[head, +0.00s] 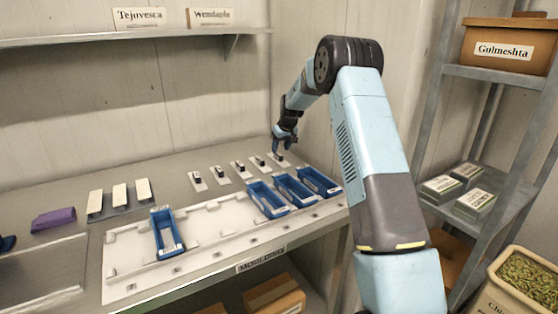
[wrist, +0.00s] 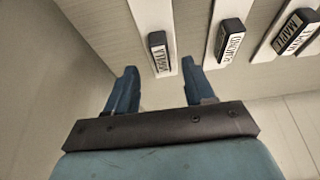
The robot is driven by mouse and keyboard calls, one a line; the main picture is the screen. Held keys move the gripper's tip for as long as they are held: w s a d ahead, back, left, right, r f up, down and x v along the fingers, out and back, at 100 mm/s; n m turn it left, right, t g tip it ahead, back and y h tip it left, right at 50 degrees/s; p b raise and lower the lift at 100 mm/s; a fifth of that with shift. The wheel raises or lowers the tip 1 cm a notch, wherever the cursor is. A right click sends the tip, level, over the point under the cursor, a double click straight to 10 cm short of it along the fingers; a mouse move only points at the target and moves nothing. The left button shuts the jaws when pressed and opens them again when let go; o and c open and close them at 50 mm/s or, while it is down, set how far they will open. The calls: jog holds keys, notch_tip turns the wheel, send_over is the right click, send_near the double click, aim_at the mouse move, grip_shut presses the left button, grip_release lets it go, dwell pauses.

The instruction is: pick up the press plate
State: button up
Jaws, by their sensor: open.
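Several press plates stand in a row at the back of the bench, each a narrow white plate with a small black labelled handle. The rightmost press plate (head: 278,162) is just below my gripper (head: 284,146). In the wrist view, my gripper (wrist: 159,82) is open and empty, with its two blue fingers apart. The handle of the nearest press plate (wrist: 159,52) lies just beyond the gap between the fingertips, not gripped. Its label is upside down and hard to read. A second press plate (wrist: 230,41) and one with a handle marked Maple (wrist: 297,32) lie to its right.
Blue trays (head: 267,199) sit on the white rack (head: 213,226) in front of the plates; one blue tray (head: 166,234) stands apart at left. White bars (head: 120,195) and a purple block (head: 53,219) lie farther left. A wall is close behind and right of my gripper.

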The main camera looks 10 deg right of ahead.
aim_at(278, 154)
jog(key=x, duration=0.4)
jog(key=shift+w+a+f, duration=0.1)
jog(key=shift+w+f, duration=0.1)
jog(key=shift+f, duration=0.1)
jog(key=c, duration=0.7)
